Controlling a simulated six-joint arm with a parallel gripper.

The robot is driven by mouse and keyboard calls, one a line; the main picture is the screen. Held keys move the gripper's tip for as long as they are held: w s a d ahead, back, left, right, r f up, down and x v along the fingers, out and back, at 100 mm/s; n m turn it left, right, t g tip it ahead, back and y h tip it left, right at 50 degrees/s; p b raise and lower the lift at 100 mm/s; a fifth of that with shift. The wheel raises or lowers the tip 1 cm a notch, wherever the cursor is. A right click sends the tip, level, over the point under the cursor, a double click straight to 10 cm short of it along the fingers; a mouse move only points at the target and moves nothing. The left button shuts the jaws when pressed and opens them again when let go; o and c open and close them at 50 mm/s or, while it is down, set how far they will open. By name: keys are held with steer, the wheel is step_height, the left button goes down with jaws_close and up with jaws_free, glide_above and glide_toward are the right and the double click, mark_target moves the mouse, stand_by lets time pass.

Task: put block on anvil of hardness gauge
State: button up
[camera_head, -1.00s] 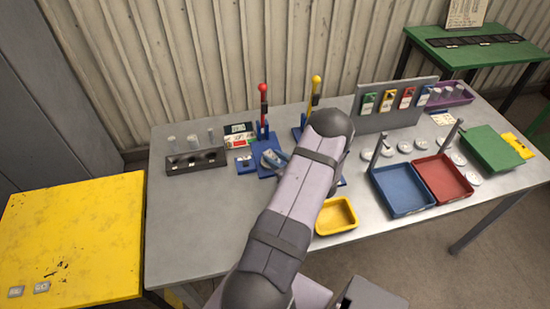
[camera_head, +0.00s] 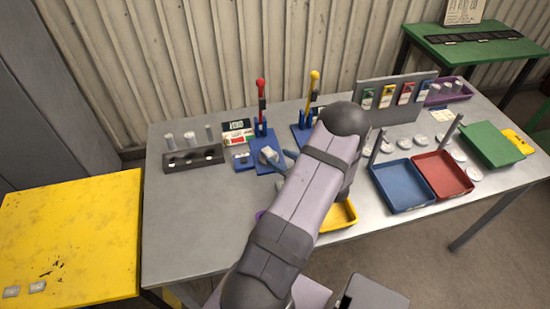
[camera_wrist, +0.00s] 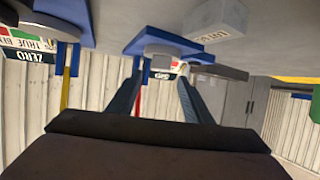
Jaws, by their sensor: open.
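The hardness gauge with the red-knobbed lever (camera_head: 262,106) stands on a blue base in the head view. Its blue base and a round grey anvil (camera_wrist: 158,50) show inverted in the wrist view. My gripper (camera_wrist: 158,82) is open, with its two fingers spread on either side of the anvil in the picture. A pale grey labelled block (camera_wrist: 226,20) shows to the right of the fingers, apart from them. A pale grey blocky shape (camera_head: 268,155) shows at the gauge base. I cannot tell from the head view whether it rests on the anvil. My arm hides part of the area.
A second gauge with a yellow lever (camera_head: 314,85) stands to the right. Blue (camera_head: 402,188) and red trays (camera_head: 440,178) are right. The table's front left is clear.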

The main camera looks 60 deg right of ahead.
steer(key=b+v, duration=0.1)
steer(key=v, duration=0.6)
steer(key=shift+b, duration=0.4)
steer(key=shift+r, duration=0.1)
steer(key=w+a+n+g, duration=0.2)
steer(key=w+g, duration=0.2)
steer(key=w, duration=0.7)
steer(key=w+a+r+g+y, duration=0.1)
steer(key=w+a+r+g, duration=0.1)
steer(key=w+a, duration=0.5)
steer(key=s+a+r+n+g+y, duration=0.1)
steer(key=s+a+g, duration=0.1)
steer(key=a, duration=0.9)
steer(key=s+a+r+g+y, duration=0.1)
steer(key=s+a, duration=0.4)
steer(key=a, duration=0.6)
steer(key=s+a+n+g+y, duration=0.1)
steer(key=s+a+g+y, duration=0.1)
steer(key=a, duration=0.9)
steer(key=shift+s+r+n+g, duration=0.3)
steer(key=shift+s+r+g, duration=0.1)
steer(key=shift+s+g, duration=0.45)
steer(key=shift+f, duration=0.1)
